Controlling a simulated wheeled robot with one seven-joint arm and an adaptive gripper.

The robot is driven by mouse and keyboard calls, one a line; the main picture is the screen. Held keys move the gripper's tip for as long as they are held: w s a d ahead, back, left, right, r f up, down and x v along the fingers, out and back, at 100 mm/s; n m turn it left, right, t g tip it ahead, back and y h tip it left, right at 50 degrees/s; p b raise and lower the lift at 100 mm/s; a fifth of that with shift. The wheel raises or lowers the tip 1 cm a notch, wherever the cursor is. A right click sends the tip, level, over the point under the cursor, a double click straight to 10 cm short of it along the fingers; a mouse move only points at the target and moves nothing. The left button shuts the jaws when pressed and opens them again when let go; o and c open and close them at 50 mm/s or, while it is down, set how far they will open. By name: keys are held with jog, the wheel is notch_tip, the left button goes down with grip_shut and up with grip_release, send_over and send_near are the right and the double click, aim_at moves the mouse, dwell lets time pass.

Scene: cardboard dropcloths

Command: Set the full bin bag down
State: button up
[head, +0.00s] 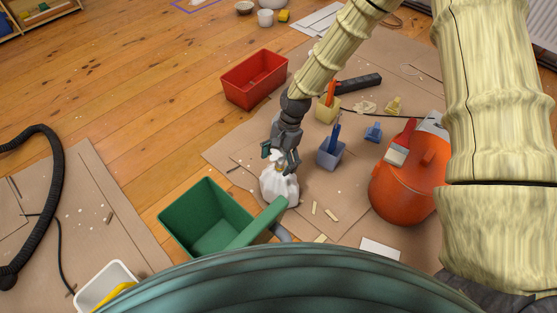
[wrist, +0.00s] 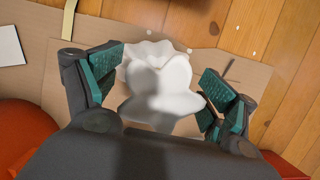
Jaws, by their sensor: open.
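The white bin bag (head: 281,188) stands on the brown cardboard, just right of the green bin. In the wrist view the bag (wrist: 160,88) lies between my two green-padded fingers, its gathered top facing the camera. My gripper (head: 279,163) is directly above the bag, pointing down, with its fingertips around the bag's neck. In the wrist view my gripper (wrist: 160,82) is spread open, with a gap between the bag and at least the left pad. The bag's underside is hidden.
The green bin (head: 205,215) is close on the left. A red crate (head: 254,79) stands behind. Tubs with brushes, a blue one (head: 330,154) and a yellow one (head: 327,110), and an orange vacuum (head: 405,190) are to the right. Wood scraps (head: 331,215) lie in front of the bag.

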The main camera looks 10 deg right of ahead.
jog(key=shift+r, duration=0.15)
jog(key=p+v, duration=0.6)
jog(key=v, duration=0.6)
jog(key=shift+r+p, duration=0.1)
jog(key=shift+p, duration=0.2)
